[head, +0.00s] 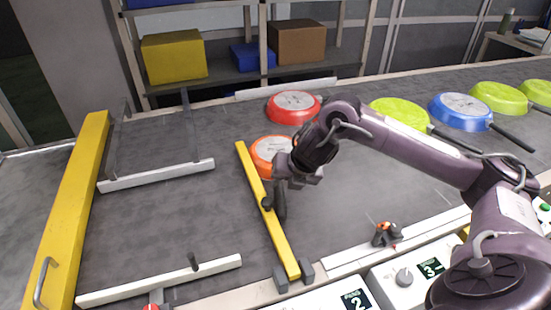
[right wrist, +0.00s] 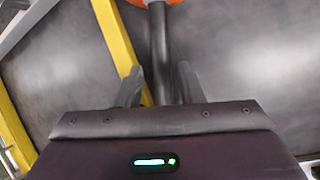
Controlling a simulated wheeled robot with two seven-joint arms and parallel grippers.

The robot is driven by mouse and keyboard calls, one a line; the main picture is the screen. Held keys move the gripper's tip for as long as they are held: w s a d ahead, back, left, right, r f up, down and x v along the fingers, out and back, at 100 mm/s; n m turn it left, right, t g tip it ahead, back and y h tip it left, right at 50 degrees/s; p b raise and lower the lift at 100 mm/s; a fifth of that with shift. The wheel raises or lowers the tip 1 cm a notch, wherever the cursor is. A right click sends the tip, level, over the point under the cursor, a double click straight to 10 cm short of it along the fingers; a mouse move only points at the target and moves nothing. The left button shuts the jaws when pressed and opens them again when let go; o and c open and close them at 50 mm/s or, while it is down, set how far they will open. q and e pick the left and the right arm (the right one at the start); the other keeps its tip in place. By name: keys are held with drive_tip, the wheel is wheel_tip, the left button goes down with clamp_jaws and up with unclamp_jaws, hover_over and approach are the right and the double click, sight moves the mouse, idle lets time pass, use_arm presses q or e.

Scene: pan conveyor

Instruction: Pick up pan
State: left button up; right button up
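An orange pan (head: 268,153) lies upside down on the grey conveyor, beside the yellow bar. Its dark handle (head: 280,200) points toward the near side, and my right gripper partly covers the pan in the head view. My right gripper (head: 287,175) is low over the pan's handle end. In the right wrist view the two fingers (right wrist: 158,85) stand apart, with the dark handle (right wrist: 158,45) between them and gaps visible on its sides. The orange pan's edge (right wrist: 150,2) shows at the top there. My left gripper is not in view.
A red pan (head: 294,105) lies behind the orange one. Green pans (head: 398,112) and a blue pan (head: 461,111) lie to the right. The yellow bar (head: 262,205) crosses the belt next to the handle. Control boxes (head: 405,278) line the near edge.

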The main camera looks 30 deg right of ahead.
sight(280, 189)
drive_tip(key=x, duration=0.4)
drive_tip(key=shift+s+f, duration=0.1)
drive_tip(key=shift+w+f, duration=0.2)
drive_tip(key=shift+f, duration=0.25)
drive_tip(key=c, duration=0.7)
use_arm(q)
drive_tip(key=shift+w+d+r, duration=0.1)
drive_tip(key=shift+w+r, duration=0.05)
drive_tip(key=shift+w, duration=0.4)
use_arm(e)
clamp_jaws()
drive_tip(key=shift+w, duration=0.1)
